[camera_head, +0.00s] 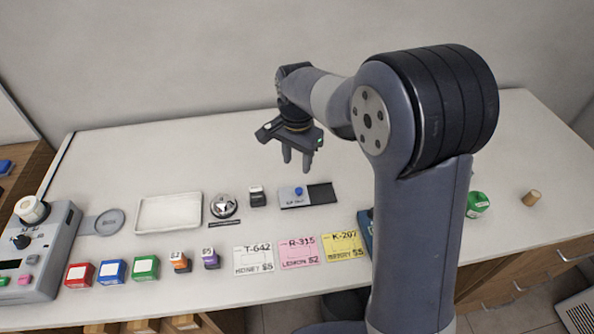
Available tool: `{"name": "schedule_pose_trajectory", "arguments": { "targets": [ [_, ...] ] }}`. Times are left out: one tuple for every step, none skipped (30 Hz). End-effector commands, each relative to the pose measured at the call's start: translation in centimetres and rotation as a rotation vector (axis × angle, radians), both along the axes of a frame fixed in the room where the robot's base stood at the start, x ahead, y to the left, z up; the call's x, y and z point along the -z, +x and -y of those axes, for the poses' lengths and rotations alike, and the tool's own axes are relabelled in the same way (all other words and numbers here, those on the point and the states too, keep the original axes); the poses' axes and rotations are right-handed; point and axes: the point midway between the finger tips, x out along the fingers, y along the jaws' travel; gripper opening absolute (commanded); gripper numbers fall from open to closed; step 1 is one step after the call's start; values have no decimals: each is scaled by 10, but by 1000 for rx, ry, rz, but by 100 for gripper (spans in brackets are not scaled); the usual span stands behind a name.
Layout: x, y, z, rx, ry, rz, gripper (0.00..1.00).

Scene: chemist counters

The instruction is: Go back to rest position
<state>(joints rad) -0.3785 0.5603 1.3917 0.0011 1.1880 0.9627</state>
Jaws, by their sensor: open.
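My gripper (297,158) hangs over the back middle of the white counter (120,160), fingers pointing down. Its two fingers are apart with nothing between them. It is above and behind a small grey and black pad (322,194) with a blue piece on it. My arm reaches in from the right and hides part of the counter behind it.
A white tray (168,212), a silver bell (224,205), and red (79,275), blue (112,271) and green (145,267) boxes stand on the left. Labelled cards (299,252) lie along the front. A green container (477,204) and a cork (531,198) are at right. The counter's back is clear.

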Motion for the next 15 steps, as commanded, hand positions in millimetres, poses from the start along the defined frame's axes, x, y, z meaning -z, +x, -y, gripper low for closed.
{"name": "schedule_pose_trajectory", "arguments": {
  "targets": [
    [-4, 0, 0, 0, 1, 2, 41],
    [-5, 0, 0, 0, 0, 1, 41],
    [-6, 0, 0, 0, 0, 0, 41],
    [-7, 0, 0, 0, 0, 0, 41],
    [-7, 0, 0, 0, 0, 0, 41],
    [-7, 0, 0, 0, 0, 0, 41],
    [-7, 0, 0, 0, 0, 0, 41],
    [-7, 0, 0, 0, 0, 0, 41],
    [-7, 0, 0, 0, 0, 0, 41],
    [-7, 0, 0, 0, 0, 0, 41],
    [-7, 0, 0, 0, 0, 0, 41],
    [-7, 0, 0, 0, 0, 0, 41],
    [-6, 0, 0, 0, -1, -1, 41],
    [-5, 0, 0, 0, 0, -1, 41],
    [-3, 0, 0, 0, 0, -1, 41]
  ]
}}
